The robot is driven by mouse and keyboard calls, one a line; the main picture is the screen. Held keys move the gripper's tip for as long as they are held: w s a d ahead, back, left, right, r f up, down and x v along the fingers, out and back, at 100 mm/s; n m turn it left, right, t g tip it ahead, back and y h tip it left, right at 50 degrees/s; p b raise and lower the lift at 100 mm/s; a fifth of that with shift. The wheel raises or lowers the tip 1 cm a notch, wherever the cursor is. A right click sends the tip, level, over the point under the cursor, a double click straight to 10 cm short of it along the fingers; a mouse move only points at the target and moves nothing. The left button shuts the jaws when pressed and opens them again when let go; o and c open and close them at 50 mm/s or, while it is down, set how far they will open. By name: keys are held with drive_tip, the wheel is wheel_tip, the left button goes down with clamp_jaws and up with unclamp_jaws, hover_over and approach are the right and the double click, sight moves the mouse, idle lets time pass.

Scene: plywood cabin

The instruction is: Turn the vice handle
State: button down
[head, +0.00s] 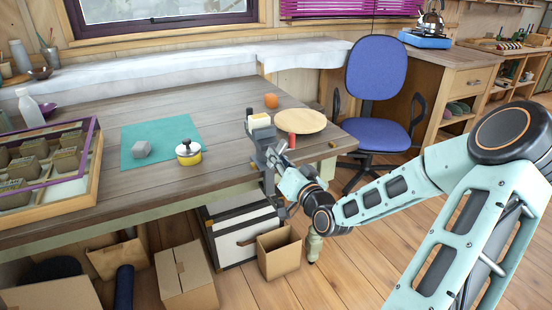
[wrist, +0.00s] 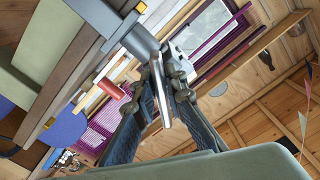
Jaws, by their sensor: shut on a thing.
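The grey vice (head: 265,150) is fixed at the right front edge of the wooden workbench. It holds a pale block (head: 260,121) at its top. In the wrist view the vice's grey body (wrist: 134,38) fills the upper middle. The vice handle (wrist: 159,92), a shiny metal bar, runs between the fingers of my gripper (wrist: 160,80). My gripper is shut on this bar, with one dark finger on each side. In the head view my gripper (head: 283,163) is at the front of the vice, and the arm partly hides the handle there.
On the workbench (head: 100,215) are a round wooden plate (head: 300,121), a red cylinder (head: 292,140), an orange object (head: 271,101) and a yellow pot (head: 188,152). A blue chair (head: 377,85) stands behind on the right. Boxes (head: 279,252) stand on the floor below.

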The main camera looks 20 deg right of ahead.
drive_tip(key=shift+d+f+n+b, duration=0.1)
drive_tip(key=shift+n+b, duration=0.75)
drive_tip(key=shift+n, duration=0.65)
drive_tip(key=shift+d+f+n+b, duration=0.1)
drive_tip(key=shift+n+b, duration=0.75)
drive_tip(key=shift+n, duration=0.65)
drive_tip(key=shift+d+n+b, duration=0.15)
drive_tip(key=shift+n+b, duration=1.25)
drive_tip(key=shift+b, duration=0.05)
drive_tip(key=shift+d+n+b, duration=0.1)
drive_tip(key=shift+n+b, duration=1.3)
drive_tip(key=shift+b, duration=0.05)
drive_tip(key=shift+d+r+n+b, duration=0.1)
drive_tip(key=shift+n+b, duration=0.85)
drive_tip(key=shift+n, duration=0.15)
drive_tip(key=shift+d+r+n+b, duration=0.1)
drive_tip(key=shift+n+b, duration=0.85)
drive_tip(key=shift+n, duration=0.15)
drive_tip(key=shift+r+n+b, duration=0.2)
drive_tip(key=shift+n+b, duration=0.1)
drive_tip(key=shift+n, duration=1.9)
